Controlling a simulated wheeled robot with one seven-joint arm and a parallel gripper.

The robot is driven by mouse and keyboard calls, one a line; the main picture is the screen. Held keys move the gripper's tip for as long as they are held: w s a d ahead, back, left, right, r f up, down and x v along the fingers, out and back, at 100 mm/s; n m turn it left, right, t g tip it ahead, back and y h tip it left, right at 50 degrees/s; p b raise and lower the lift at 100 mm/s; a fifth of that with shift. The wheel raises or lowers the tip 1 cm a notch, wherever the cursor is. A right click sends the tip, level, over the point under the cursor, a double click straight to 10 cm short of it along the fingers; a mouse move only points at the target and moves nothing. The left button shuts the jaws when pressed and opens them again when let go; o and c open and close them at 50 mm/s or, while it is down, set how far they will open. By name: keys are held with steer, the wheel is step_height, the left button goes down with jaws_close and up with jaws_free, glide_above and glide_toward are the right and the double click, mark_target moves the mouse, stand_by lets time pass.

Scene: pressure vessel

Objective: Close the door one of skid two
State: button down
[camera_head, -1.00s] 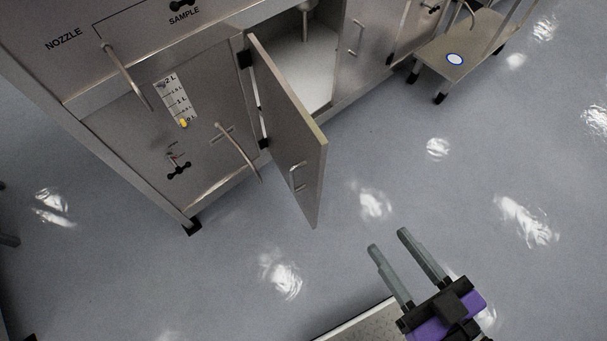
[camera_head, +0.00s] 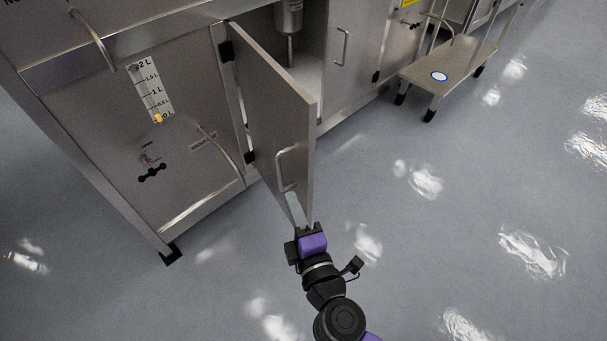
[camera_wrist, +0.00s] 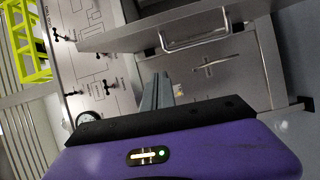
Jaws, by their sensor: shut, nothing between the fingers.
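The grey metal door (camera_head: 268,105) of the cabinet skid stands swung out, hinged at its left edge. Its bar handle (camera_head: 284,168) is near the free edge, on the face turned left. The open compartment (camera_head: 309,75) shows behind it, with a metal cylinder inside. My gripper (camera_head: 291,196) is shut and empty, just below the handle by the door's lower outer corner; contact is unclear. In the wrist view the shut fingers (camera_wrist: 163,76) point toward the cabinet front, below a panel with a bar handle (camera_wrist: 195,42).
The cabinet front (camera_head: 95,110) with a level scale and a curved handle is on the left. A closed door (camera_head: 350,75) lies right of the opening. A small wheeled cart (camera_head: 465,72) stands at right. Grey floor is clear around. A yellow-green frame (camera_wrist: 28,45) shows in the wrist view.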

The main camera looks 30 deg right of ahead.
mark_target(302, 161)
steer(key=shift+h, duration=0.3)
steer(key=shift+w+d+p, duration=0.4)
steer(key=shift+w+d, duration=0.7)
steer(key=shift+w, duration=0.55)
steer(key=shift+w+d+p, duration=0.35)
steer(key=shift+w+d, duration=0.7)
steer(key=shift+w, duration=0.65)
steer(key=shift+w+d+p, duration=0.4)
steer(key=shift+w+d, duration=0.7)
steer(key=shift+w, duration=0.55)
steer(key=shift+d, duration=0.2)
